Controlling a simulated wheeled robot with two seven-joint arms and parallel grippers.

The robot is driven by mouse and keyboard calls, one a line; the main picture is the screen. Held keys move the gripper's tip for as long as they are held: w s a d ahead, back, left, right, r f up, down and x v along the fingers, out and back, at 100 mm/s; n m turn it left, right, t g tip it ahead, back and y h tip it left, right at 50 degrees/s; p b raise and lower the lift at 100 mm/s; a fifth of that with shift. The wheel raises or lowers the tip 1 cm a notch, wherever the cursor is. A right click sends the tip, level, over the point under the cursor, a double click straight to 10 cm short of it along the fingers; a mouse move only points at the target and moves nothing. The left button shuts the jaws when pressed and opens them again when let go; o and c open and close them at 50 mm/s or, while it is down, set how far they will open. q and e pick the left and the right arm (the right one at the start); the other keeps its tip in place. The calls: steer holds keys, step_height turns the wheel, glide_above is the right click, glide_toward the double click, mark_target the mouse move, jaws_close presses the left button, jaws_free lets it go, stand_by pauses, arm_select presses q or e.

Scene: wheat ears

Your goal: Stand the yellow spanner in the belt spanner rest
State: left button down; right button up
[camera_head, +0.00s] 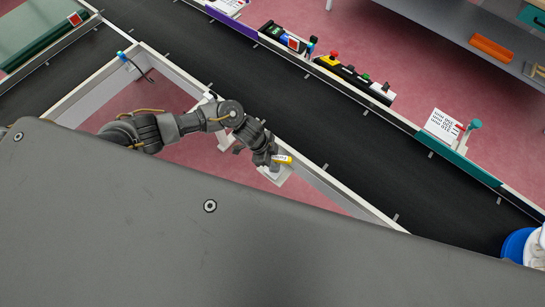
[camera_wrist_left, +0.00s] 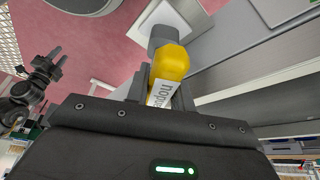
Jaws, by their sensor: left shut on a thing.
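My left gripper (camera_head: 272,158) is at the near edge of the belt, shut on the yellow spanner (camera_head: 283,159). In the left wrist view the yellow spanner (camera_wrist_left: 171,64) sits between the fingers (camera_wrist_left: 160,92) with a white lettered label, its far end pointing away from the gripper. A grey block-like piece (camera_wrist_left: 162,36) is at that far end, in front of a white square plate (camera_wrist_left: 187,16). I cannot tell whether the grey piece belongs to the spanner or to the rest. The white plate also shows beneath the gripper in the head view (camera_head: 275,177).
The dark conveyor belt (camera_head: 340,150) runs diagonally past the gripper. A control box with coloured buttons (camera_head: 352,78) and a white label sign (camera_head: 443,125) stand along its far side. Dark gripper-like parts (camera_wrist_left: 38,85) show at the left of the wrist view.

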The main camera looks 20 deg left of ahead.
arm_select(q)
steer(key=shift+f+b, duration=0.55)
steer(key=shift+f, duration=0.3)
steer(key=c, duration=1.1)
jaws_free()
steer(key=v, duration=1.1)
steer(key=shift+p, duration=0.3)
steer(key=shift+f, duration=0.1)
